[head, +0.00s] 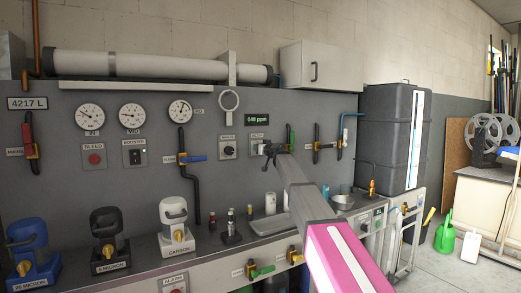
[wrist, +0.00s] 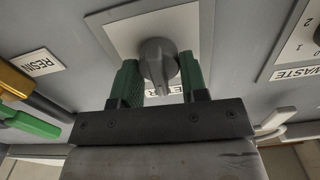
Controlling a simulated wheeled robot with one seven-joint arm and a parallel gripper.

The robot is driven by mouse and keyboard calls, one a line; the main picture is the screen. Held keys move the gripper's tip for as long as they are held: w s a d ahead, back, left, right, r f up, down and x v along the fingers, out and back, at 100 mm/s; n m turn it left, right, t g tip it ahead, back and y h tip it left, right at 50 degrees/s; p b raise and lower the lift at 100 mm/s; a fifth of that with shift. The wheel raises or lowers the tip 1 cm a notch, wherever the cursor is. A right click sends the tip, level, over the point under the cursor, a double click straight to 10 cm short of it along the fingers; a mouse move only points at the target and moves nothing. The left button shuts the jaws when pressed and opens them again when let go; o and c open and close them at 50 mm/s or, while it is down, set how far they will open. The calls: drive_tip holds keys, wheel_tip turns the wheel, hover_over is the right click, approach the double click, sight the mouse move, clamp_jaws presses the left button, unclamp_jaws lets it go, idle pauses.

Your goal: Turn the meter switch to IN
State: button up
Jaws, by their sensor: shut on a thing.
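The meter switch is a grey rotary knob (wrist: 157,58) on a pale square plate (wrist: 118,30) on the wall panel. The knob's ridge points roughly down the wrist picture, toward my gripper. The IN mark cannot be read. In the head view the switch plate (head: 256,142) shows just behind my gripper (head: 268,151), under the "048 ppm" display (head: 257,119).
The WASTE switch (head: 227,147) sits close to the left. A green-handled valve (head: 290,137) is close to the right, labelled RESIN in the wrist view (wrist: 38,66). A blue-handled valve (head: 192,158) is farther left. Bottles (head: 270,203) stand on the counter below.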

drive_tip(key=shift+n, duration=0.4)
drive_tip(key=o, duration=0.9)
drive_tip(key=shift+c, duration=0.2)
drive_tip(key=v, duration=1)
drive_tip(key=shift+s+d, duration=0.25)
drive_tip(key=shift+s, duration=0.1)
